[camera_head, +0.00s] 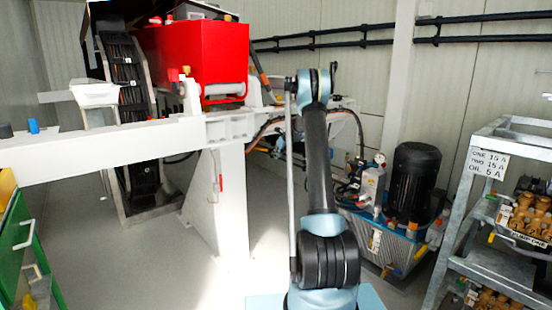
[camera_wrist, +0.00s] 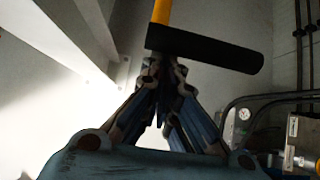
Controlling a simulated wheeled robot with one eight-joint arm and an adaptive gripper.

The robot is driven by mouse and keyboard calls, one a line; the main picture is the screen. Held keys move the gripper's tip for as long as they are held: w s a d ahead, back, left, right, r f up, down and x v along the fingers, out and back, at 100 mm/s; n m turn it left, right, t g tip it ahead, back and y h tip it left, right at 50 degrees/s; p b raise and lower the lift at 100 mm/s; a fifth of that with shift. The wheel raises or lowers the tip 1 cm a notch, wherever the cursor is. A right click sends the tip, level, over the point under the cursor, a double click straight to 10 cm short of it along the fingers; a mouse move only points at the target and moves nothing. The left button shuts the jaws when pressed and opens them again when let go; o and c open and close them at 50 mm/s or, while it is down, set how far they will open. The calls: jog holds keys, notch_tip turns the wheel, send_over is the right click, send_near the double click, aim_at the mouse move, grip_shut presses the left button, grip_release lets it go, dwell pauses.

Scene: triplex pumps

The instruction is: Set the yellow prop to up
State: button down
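The yellow prop (camera_wrist: 161,11) shows at the top of the wrist view as a short length of yellow bar. A thick black cylindrical handle (camera_wrist: 207,49) crosses its lower end, tilted slightly down to the right. My gripper (camera_wrist: 166,68) points up toward the left part of this handle. Its fingers converge and their tips look closed together, right at the handle's lower edge. The tips look close to or touching the handle; I cannot tell which. No part of the handle is seen between the fingers. In the head view my arm hides the gripper and I cannot make out the prop clearly.
A white beam frame (camera_head: 110,147) carries a red box (camera_head: 197,58). A black motor (camera_head: 413,180) stands on a blue unit at right, near a metal shelf (camera_head: 480,215) with pumps. A green cabinet (camera_head: 17,245) is at left. Floor (camera_head: 150,255) at left centre is clear.

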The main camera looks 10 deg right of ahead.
jog(key=s+d+r, duration=0.4)
jog(key=s+r, duration=0.1)
jog(key=s, duration=0.2)
jog(key=s+a+r+n+g+h, duration=0.1)
jog(key=s+a+r+n, duration=0.3)
jog(key=s, duration=0.8)
jog(key=s+r+n+g, duration=0.15)
jog(key=s+n, duration=0.45)
jog(key=s, duration=0.6)
jog(key=s+a+r+n+h, duration=0.15)
jog(key=s+r+n, duration=0.3)
jog(key=s, duration=0.85)
jog(key=s+f+n, duration=0.5)
jog(key=s, duration=0.6)
jog(key=s+f+n+g+h, duration=0.1)
jog(key=s+f+n, duration=0.4)
jog(key=s, duration=0.6)
jog(key=s+d+f+n+g+h, duration=0.1)
jog(key=s+f+n, duration=0.4)
jog(key=s, duration=0.6)
jog(key=shift+s, duration=0.2)
